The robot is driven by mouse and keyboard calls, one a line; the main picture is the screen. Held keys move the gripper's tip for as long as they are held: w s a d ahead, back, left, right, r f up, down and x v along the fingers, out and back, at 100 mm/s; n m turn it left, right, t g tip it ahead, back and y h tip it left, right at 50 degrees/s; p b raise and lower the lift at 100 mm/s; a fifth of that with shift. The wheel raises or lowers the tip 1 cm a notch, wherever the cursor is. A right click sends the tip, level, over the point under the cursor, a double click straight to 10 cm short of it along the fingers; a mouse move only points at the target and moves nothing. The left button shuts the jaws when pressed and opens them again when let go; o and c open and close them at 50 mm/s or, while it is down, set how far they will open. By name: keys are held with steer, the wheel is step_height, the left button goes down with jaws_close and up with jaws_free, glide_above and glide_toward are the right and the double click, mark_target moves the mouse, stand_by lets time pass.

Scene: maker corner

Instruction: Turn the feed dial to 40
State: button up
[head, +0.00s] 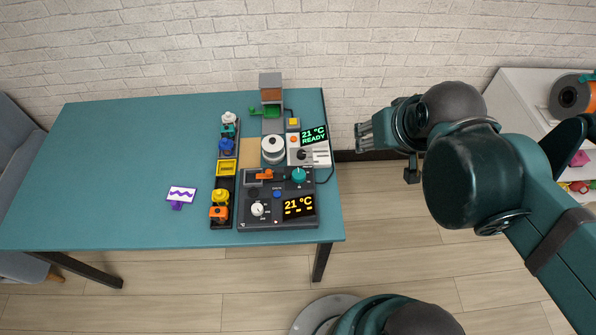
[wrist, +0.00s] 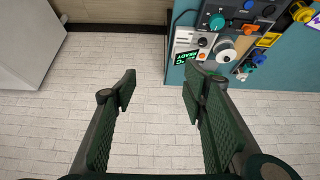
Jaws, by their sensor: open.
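A dark control console (head: 278,222) sits at the right front of the teal table. It carries a teal dial (head: 299,175), a white dial (head: 257,209) and a display with yellow characters reading 21 °C (head: 299,206). The dial labels are too small to read, so I cannot tell which is the feed dial. The teal dial also shows in the wrist view (wrist: 217,22). My gripper (head: 362,137) is open and empty, right of the table's right edge and apart from the console. In the wrist view its fingers (wrist: 160,92) are spread wide with only the background between them.
A white unit with a green READY display (head: 314,134) and a white spool (head: 272,149) stand behind the console. A dark tray (head: 233,187) of coloured parts lies left of it. A small purple-and-white sign (head: 181,194) stands farther left. The table's left half (head: 100,180) is clear.

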steer(key=w+a+f+n+g, duration=0.3)
steer(key=w+a+f+g, duration=0.1)
steer(key=w+a+f, duration=0.4)
steer(key=n+g, duration=0.2)
steer(key=n, duration=0.1)
glide_above(298, 174)
step_height(298, 174, down, 10)
steer(key=shift+s+a+f+h+p, duration=0.1)
steer(key=shift+a+f+h+p, duration=0.1)
steer(key=shift+f, duration=0.15)
steer(key=shift+a+f+h+p, duration=0.1)
steer(key=shift+f+h+p, duration=0.1)
steer(key=shift+f, duration=0.1)
steer(key=shift+d+f+b, duration=0.15)
steer(key=shift+f+b, duration=0.35)
steer(key=shift+f, duration=1.45)
steer(key=shift+d+f+b, duration=0.1)
steer(key=shift+f+b, duration=0.4)
steer(key=shift+f, duration=1.4)
steer(key=c, duration=0.9)
